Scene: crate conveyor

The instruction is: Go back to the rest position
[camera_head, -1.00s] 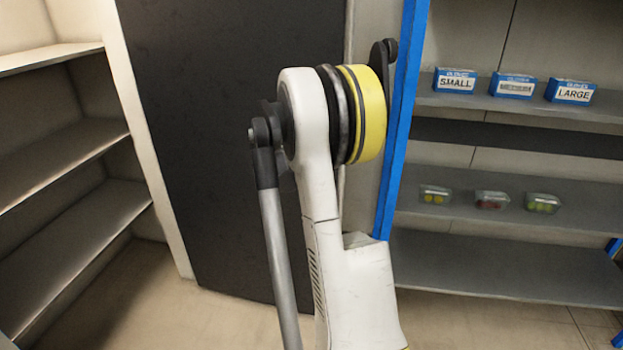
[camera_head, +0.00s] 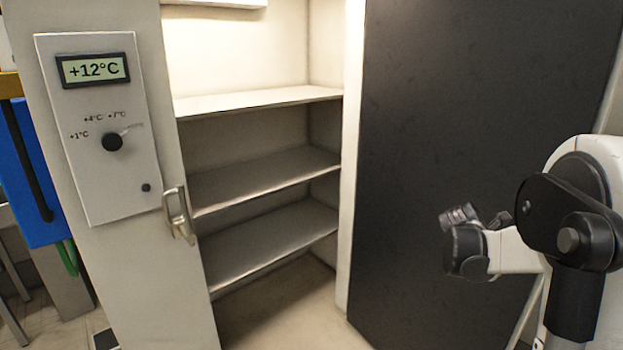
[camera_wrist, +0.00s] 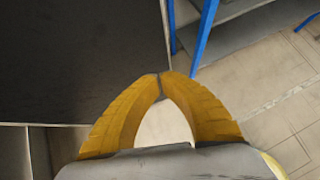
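My gripper (camera_wrist: 160,78) shows in the wrist view. Its two ribbed orange fingers meet at the tips, with only floor visible in the gap between them, so it is shut and empty. It hangs above the floor, near a dark panel and a rack with blue posts. In the head view my arm stands at the right edge, folded, in front of the dark door. The gripper's fingers cannot be made out there.
A cold cabinet with empty shelves (camera_head: 265,240) stands open at the centre left. Its front carries a control panel (camera_head: 100,180) reading +12°C and a handle (camera_head: 179,215). The dark door (camera_head: 450,120) is to the right. Blue rack posts (camera_wrist: 205,35) show in the wrist view.

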